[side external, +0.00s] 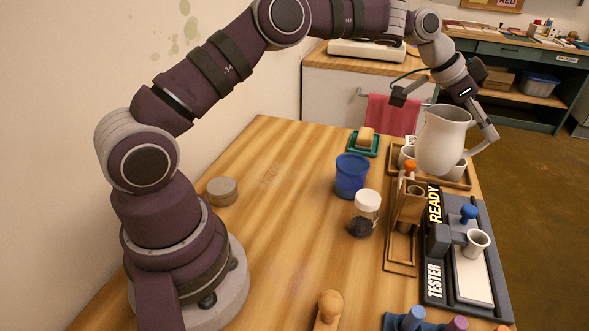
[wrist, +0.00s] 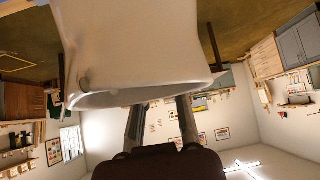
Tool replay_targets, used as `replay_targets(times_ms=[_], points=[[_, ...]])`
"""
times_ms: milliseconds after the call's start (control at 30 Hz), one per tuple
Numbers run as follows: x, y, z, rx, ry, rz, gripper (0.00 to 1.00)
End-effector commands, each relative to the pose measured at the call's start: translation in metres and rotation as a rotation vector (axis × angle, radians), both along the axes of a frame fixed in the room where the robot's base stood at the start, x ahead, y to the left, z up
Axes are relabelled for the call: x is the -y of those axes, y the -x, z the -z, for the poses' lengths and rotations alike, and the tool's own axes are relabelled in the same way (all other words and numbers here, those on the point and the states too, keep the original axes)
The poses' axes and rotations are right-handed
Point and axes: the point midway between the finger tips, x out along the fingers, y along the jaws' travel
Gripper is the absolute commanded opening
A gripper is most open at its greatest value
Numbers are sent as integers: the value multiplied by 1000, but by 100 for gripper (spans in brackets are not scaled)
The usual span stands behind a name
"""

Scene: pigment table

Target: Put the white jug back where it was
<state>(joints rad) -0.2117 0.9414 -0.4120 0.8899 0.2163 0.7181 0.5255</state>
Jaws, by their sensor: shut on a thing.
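The white jug (side external: 441,140) is upright at the far right end of the table in the side external view, in front of the wooden tray with cups. My gripper (side external: 474,118) is shut on it at its right side, by the handle. Whether the jug's base touches anything below cannot be told. In the wrist view the jug (wrist: 135,45) fills the upper middle, with its rim toward my gripper (wrist: 160,115). The jug hides part of the tray.
A wooden tray (side external: 462,183) with white cups sits below and behind the jug. Nearby stand a blue cup (side external: 351,175), a jar with a white lid (side external: 364,214), a wooden rack (side external: 408,208) and a dark tester board (side external: 437,287). The table's left middle (side external: 285,205) is mostly clear.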

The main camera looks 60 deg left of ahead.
Motion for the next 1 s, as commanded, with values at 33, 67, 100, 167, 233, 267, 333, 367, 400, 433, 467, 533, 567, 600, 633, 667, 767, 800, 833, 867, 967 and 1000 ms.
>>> replay_targets(times_ms=[33,67,100,167,233,267,333,367,400,433,467,533,567,600,633,667,767,800,833,867,967,1000], points=[[0,7,-8,4,-5,-28,0],[-1,11,-11,2,-6,-50,0],[-3,17,-16,1,-8,-83,0],[-6,27,-20,0,-9,-131,0],[-11,37,-24,-2,-11,-185,0],[-13,42,-25,-3,-12,-206,0],[-18,52,-28,-3,-13,-252,0],[-21,56,-28,-2,-13,-271,0],[-25,61,-29,-4,-14,-298,0],[-27,65,-29,-4,-14,-317,0],[-30,69,-30,-4,-15,-337,0],[-37,79,-30,-4,-14,-381,0],[-40,82,-30,-4,-14,-402,0],[-46,87,-30,-5,-14,-431,0],[-50,91,-30,-4,-14,-453,0],[-54,95,-29,-4,-12,-477,0],[-75,107,-27,-3,-10,-576,0],[-86,110,-25,-2,-6,-622,0],[-94,113,-24,-3,-5,-655,0],[-103,114,-22,-2,-2,-690,0],[-134,119,-17,-2,3,-801,0],[-148,120,-14,-1,4,-847,0]])
